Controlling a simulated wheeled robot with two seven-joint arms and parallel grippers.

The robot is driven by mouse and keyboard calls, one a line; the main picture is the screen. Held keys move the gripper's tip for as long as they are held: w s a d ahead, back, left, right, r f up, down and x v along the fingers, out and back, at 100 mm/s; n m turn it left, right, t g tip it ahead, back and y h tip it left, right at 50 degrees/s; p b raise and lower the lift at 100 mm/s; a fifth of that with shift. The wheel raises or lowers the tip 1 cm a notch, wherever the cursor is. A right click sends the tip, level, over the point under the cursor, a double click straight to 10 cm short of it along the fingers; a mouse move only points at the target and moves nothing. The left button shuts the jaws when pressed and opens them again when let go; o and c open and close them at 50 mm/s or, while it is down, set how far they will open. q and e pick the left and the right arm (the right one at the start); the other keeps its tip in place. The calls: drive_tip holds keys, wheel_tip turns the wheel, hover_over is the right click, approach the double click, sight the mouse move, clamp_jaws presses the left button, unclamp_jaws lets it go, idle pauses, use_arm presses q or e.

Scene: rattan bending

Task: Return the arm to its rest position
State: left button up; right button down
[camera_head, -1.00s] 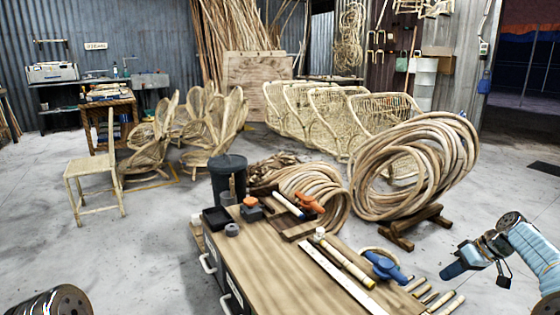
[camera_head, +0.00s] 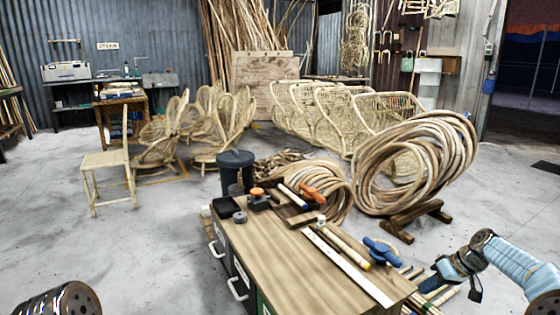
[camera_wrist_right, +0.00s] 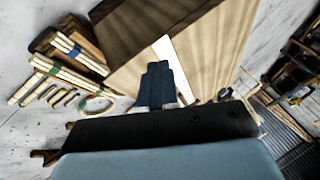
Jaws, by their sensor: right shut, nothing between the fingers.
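My right arm comes in from the right in the head view, and its gripper (camera_head: 421,281) is just off the workbench's right side. In the right wrist view the dark blue fingers (camera_wrist_right: 157,86) are closed together with nothing between them. Behind them is the wooden bench top (camera_wrist_right: 211,40), with a white strip on it. The part of my left arm at the lower left of the head view shows no gripper.
The workbench (camera_head: 275,265) holds a white ruler (camera_head: 350,268), a blue clamp (camera_head: 381,252), an orange clamp (camera_head: 312,193) and a black tray (camera_head: 224,207). Rattan coils (camera_head: 420,165) stand behind it on a wooden stand. Sticks lie right of the bench. Floor at left is open.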

drive_tip(key=s+a+f+m+g, duration=0.1)
drive_tip(key=s+a+f, duration=0.1)
drive_tip(key=a+f, duration=0.85)
drive_tip(key=s+a+f+g, duration=0.1)
drive_tip(key=s+a+f, duration=0.1)
drive_tip(key=a+f, duration=0.8)
drive_tip(key=s+a+f+m, duration=0.1)
drive_tip(key=s+a+f, duration=0.1)
drive_tip(key=s+a, duration=0.6)
drive_tip(key=s+a+f+m+h, duration=0.1)
drive_tip(key=s+a, duration=0.7)
drive_tip(key=s, duration=0.8)
drive_tip(key=shift+a+f+g, duration=0.25)
drive_tip(key=shift+f+g, duration=0.15)
drive_tip(key=shift+f, duration=0.05)
